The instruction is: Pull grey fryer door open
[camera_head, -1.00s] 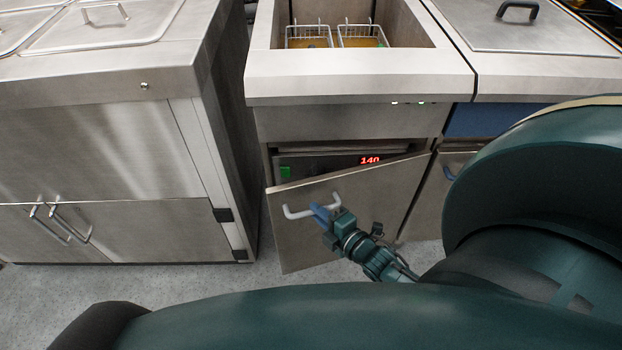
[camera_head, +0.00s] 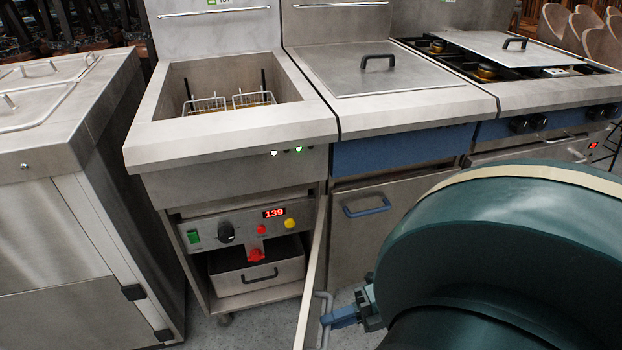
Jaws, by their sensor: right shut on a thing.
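The grey fryer door (camera_head: 312,285) stands swung well out from the fryer (camera_head: 230,152), seen almost edge-on below its right side. Its bar handle (camera_head: 327,301) is on the door's right-hand face. My right gripper (camera_head: 329,318) is shut on the handle, with its blue fingers around the bar; my own arm hides part of the wrist. The opened cabinet shows a control panel (camera_head: 210,226) with a red 139 display, knobs and a green switch, above a metal drawer pan (camera_head: 284,274). My left gripper is not in view.
A steel cabinet (camera_head: 60,230) stands to the left. A lidded unit (camera_head: 400,105) with a blue-handled door (camera_head: 355,240) adjoins the fryer on the right, then a stove (camera_head: 540,97). Two wire baskets (camera_head: 205,106) sit in the fryer well. Some floor (camera_head: 225,335) is clear before the cabinet.

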